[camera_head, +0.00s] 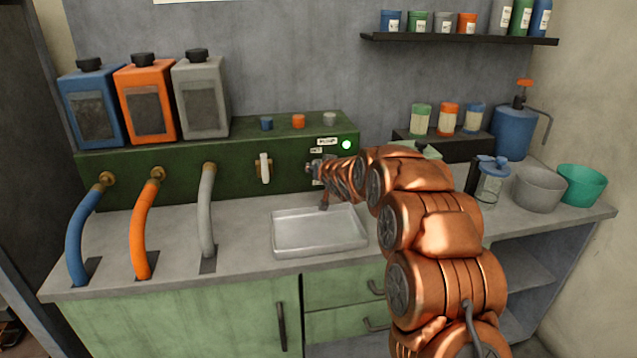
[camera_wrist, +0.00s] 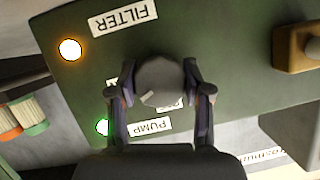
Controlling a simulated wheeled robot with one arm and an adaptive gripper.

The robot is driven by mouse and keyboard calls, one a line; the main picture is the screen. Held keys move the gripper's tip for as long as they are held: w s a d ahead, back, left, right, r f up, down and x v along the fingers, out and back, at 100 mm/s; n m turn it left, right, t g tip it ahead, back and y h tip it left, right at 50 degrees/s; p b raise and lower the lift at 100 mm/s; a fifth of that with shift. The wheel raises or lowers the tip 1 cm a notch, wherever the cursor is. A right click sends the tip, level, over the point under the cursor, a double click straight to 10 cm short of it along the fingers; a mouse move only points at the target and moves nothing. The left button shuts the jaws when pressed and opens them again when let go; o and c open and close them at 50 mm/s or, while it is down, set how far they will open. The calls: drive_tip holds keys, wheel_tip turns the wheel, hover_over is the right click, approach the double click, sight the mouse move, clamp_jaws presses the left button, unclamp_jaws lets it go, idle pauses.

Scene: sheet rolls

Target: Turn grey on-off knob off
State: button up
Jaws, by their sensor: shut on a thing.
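The grey knob (camera_wrist: 160,82) sits on the dark green panel and shows in the wrist view between my two fingers. A short pale mark shows on its face, slanting toward the lower left of that view. My gripper (camera_wrist: 159,72) is shut on the knob, one finger on each side. In the head view my gripper (camera_head: 318,168) reaches the green panel (camera_head: 230,180) at its right end and hides the knob. A lit green lamp (camera_wrist: 102,127) is beside the PUMP label (camera_wrist: 150,126); it also shows in the head view (camera_head: 346,145). Small labels by the knob are partly hidden.
A lit amber lamp (camera_wrist: 70,49) is beside the FILTER label (camera_wrist: 124,17). A white lever (camera_head: 264,168) is on the panel left of my gripper. A shallow tray (camera_head: 320,246) lies below. Jars and bowls (camera_head: 540,190) stand at the right; hoses (camera_head: 143,225) run at the left.

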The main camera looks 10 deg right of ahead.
drive_tip(key=n+h+b, duration=0.1)
drive_tip(key=b, duration=0.3)
drive_tip(key=shift+f+n, duration=0.3)
drive_tip(key=shift+f, duration=0.1)
drive_tip(key=n+h+b, duration=0.1)
drive_tip(key=b, duration=0.3)
drive_tip(key=shift+r, duration=0.15)
drive_tip(key=n+h+b, duration=0.1)
drive_tip(key=n+b, duration=0.1)
drive_tip(key=b, duration=0.2)
drive_tip(key=shift+n+h+b, duration=0.3)
drive_tip(key=shift+b, duration=0.1)
drive_tip(key=n+h+b, duration=0.1)
drive_tip(key=n+b, duration=0.1)
drive_tip(key=b, duration=0.1)
drive_tip(key=shift+r+t, duration=0.1)
drive_tip(key=shift+t, duration=0.2)
drive_tip(key=shift+a+r+n+h+b, duration=0.1)
drive_tip(key=shift+r+n+h+b, duration=0.1)
drive_tip(key=shift+n+h+b, duration=0.65)
drive_tip(key=o, duration=1.2)
